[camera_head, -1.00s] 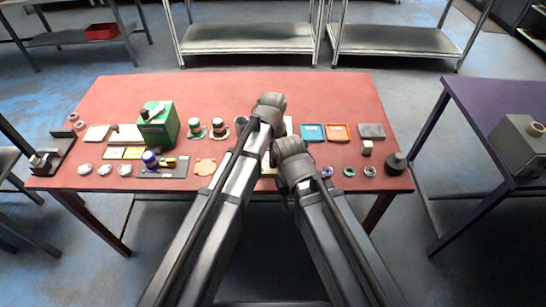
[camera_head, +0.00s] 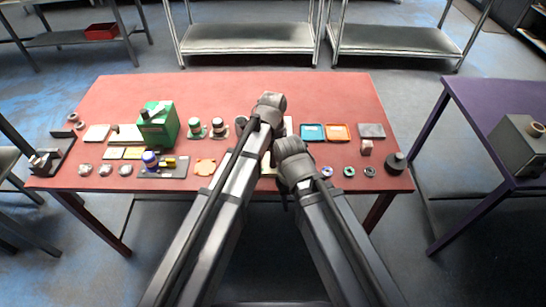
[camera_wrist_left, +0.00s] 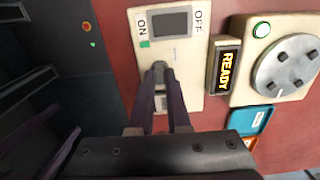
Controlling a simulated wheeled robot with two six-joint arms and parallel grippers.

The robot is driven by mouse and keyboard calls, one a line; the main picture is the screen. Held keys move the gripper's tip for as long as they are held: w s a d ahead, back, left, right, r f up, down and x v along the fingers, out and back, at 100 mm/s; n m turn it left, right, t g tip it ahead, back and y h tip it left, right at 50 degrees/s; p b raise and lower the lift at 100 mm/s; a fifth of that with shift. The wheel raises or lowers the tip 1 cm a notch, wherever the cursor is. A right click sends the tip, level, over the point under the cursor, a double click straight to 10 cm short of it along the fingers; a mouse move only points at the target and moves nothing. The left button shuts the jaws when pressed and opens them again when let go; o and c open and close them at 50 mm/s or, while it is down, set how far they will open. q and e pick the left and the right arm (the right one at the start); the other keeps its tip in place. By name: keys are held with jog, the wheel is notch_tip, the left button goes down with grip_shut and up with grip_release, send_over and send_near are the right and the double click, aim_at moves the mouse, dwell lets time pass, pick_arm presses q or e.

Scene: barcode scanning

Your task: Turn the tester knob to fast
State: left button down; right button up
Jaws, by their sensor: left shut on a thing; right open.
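In the left wrist view a cream tester panel (camera_wrist_left: 188,84) has a grey screen and the words ON and OFF, with a green mark beside ON. A grey knob (camera_wrist_left: 158,66) sits below the screen. My left gripper (camera_wrist_left: 160,82) is shut on this knob, its two dark fingers on either side. The knob's pointer direction and any fast mark are hidden or too small to read. In the head view my left gripper (camera_head: 270,104) is over the middle of the red table, and my right gripper (camera_head: 290,150) is nearer, open, its fingers hidden.
Beside the panel are a lit READY display (camera_wrist_left: 226,68) and a cream unit with a round grey dial (camera_wrist_left: 286,68). A teal tray (camera_head: 312,132) and an orange tray (camera_head: 337,132) lie to the right. A green box (camera_head: 158,124) and several small parts stand left.

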pick_arm(q)
jog(key=c, duration=0.9)
grip_release()
jog(key=shift+r, duration=0.1)
notch_tip(320, 180, up, 8)
jog(key=p, duration=0.8)
jog(key=shift+f, duration=0.2)
